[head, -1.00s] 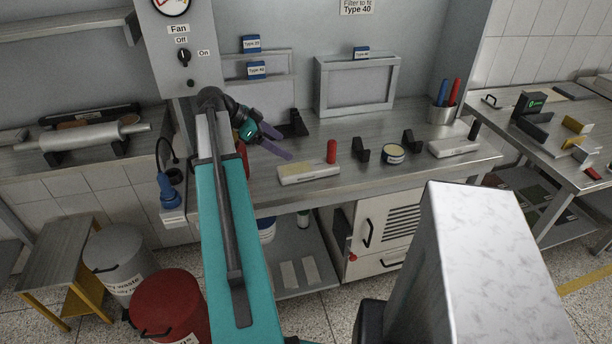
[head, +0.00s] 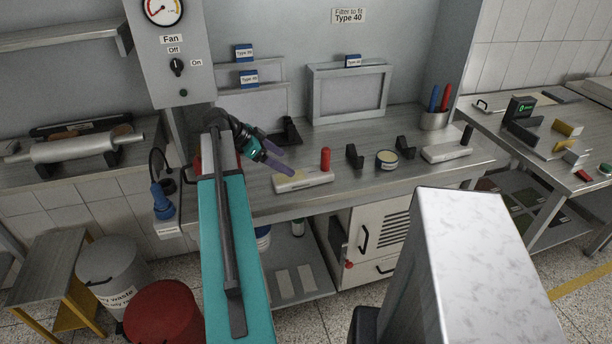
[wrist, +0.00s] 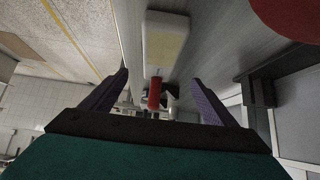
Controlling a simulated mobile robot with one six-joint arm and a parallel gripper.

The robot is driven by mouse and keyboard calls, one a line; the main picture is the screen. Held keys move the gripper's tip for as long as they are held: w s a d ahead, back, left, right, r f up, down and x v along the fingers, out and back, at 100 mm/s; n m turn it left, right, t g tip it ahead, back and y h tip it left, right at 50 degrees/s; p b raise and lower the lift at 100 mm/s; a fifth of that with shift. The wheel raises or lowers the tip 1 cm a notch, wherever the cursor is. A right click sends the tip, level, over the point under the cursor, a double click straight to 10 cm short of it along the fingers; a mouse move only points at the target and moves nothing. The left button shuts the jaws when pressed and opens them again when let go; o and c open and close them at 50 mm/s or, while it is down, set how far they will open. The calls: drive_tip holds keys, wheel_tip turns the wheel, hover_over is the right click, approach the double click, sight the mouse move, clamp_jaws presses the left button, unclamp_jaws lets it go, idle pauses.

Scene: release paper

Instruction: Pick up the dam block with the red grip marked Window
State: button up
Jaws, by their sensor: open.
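A pale dam block (head: 290,184) with an upright red grip (head: 325,158) lies near the front edge of the steel bench. Its marking is too small to read. My gripper (head: 287,162) is open and empty, just left of the red grip and close above the block's left part. In the wrist view, the pale block (wrist: 166,40) lies ahead, and the red grip (wrist: 154,93) shows between the two purple fingers of my gripper (wrist: 160,78), apart from both.
A second pale block (head: 440,154) with a dark grip stands further right. Black cradles (head: 354,156) and a round tin (head: 387,160) stand between the blocks. A framed filter (head: 348,95) stands behind. A large red shape (wrist: 292,14) fills the wrist view's upper right corner.

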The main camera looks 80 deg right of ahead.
sight(304, 174)
drive_tip(key=shift+p+x, duration=0.35)
drive_tip(key=shift+x, duration=1.85)
drive_tip(key=shift+p+x, duration=0.75)
drive_tip(key=shift+x, duration=0.5)
drive_tip(key=shift+p+x, duration=0.35)
drive_tip(key=shift+x, duration=1)
drive_tip(key=shift+c, duration=0.3)
drive_tip(key=c, duration=1.4)
